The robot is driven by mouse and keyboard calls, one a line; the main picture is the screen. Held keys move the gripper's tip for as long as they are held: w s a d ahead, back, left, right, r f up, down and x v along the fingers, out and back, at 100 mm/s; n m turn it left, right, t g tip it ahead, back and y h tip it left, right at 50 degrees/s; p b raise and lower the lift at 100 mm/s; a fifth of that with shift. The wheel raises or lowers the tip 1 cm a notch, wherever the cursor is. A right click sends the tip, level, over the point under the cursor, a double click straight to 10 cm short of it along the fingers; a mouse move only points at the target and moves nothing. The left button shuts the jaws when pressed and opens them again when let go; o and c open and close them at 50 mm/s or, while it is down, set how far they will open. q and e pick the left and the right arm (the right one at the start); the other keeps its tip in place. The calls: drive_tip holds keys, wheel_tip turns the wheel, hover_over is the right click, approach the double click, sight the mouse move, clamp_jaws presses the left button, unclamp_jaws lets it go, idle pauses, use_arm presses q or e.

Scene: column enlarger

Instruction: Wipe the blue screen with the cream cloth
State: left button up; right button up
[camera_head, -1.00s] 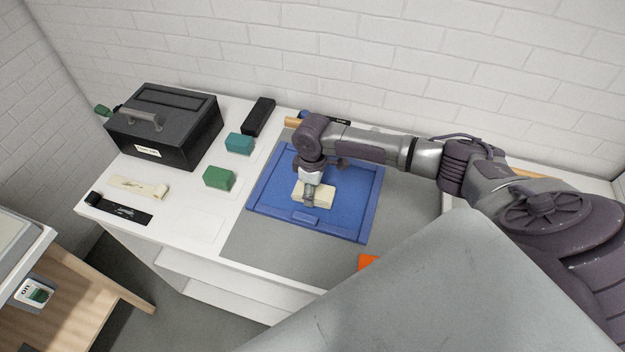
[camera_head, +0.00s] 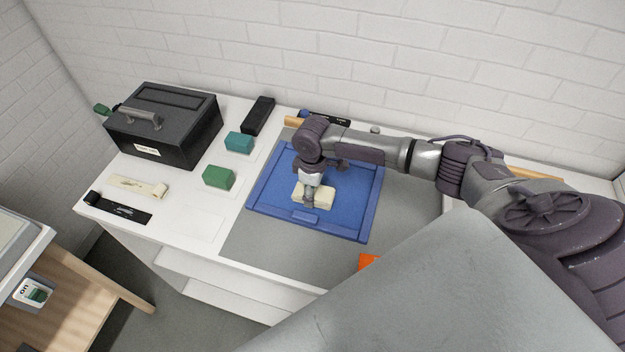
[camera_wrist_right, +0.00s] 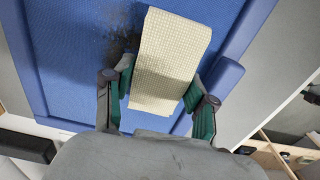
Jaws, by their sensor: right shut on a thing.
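The blue screen (camera_head: 345,205) lies flat on a grey mat, with a raised blue frame around it. The cream cloth (camera_head: 325,198), a folded pad, is on the screen near its middle. My right gripper (camera_head: 311,203) is shut on the cloth. In the right wrist view the cloth (camera_wrist_right: 170,62) sits between the two green-padded fingers of the gripper (camera_wrist_right: 160,92). A dark smudge (camera_wrist_right: 122,38) shows on the blue screen (camera_wrist_right: 70,60) just left of the cloth. My left gripper is not in view.
A black box with a handle (camera_head: 170,125) stands at the back left. A teal block (camera_head: 239,143), a green block (camera_head: 219,177) and a black block (camera_head: 258,115) lie left of the screen. An orange piece (camera_head: 368,262) lies at the mat's front.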

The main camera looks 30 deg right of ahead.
drive_tip(key=shift+f, duration=0.3)
idle(0.4)
drive_tip(key=shift+w+d+b, duration=0.75)
drive_tip(key=shift+w+d, duration=0.35)
drive_tip(key=shift+d, duration=0.2)
drive_tip(key=shift+w+d, duration=0.4)
drive_tip(key=shift+d, duration=0.15)
drive_tip(key=shift+w+d+f+b, duration=0.15)
drive_tip(key=shift+w+d+b, duration=0.75)
drive_tip(key=shift+d+b, duration=0.15)
drive_tip(key=shift+w+d+b, duration=0.35)
drive_tip(key=shift+w+d, duration=0.15)
drive_tip(key=shift+d, duration=0.2)
